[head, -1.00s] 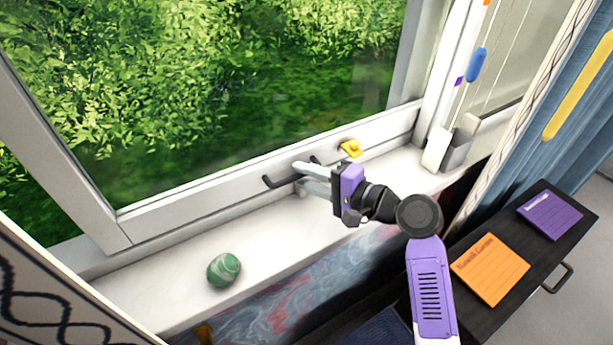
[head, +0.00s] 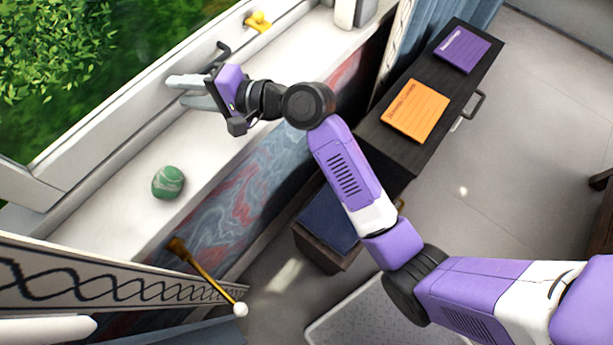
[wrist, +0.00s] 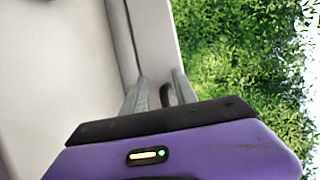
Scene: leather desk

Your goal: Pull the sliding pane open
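The sliding pane has a white frame (head: 108,125) with greenery behind its glass. A dark, hooked handle (head: 218,54) sits on its lower rail, partly hidden by my gripper (head: 186,91). My purple gripper has its two grey fingers pointing at the rail, beside the visible hook. In the wrist view the fingers (wrist: 160,88) are apart, with a dark piece of the handle (wrist: 167,95) between them. A gap shows on its left side; contact with the right finger cannot be told.
A green striped stone (head: 168,182) lies on the white sill (head: 125,215). A yellow piece (head: 258,21) is on the rail farther along. A dark cabinet (head: 440,110) with orange and purple notes stands right. A gold rod (head: 205,272) sticks out below the sill.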

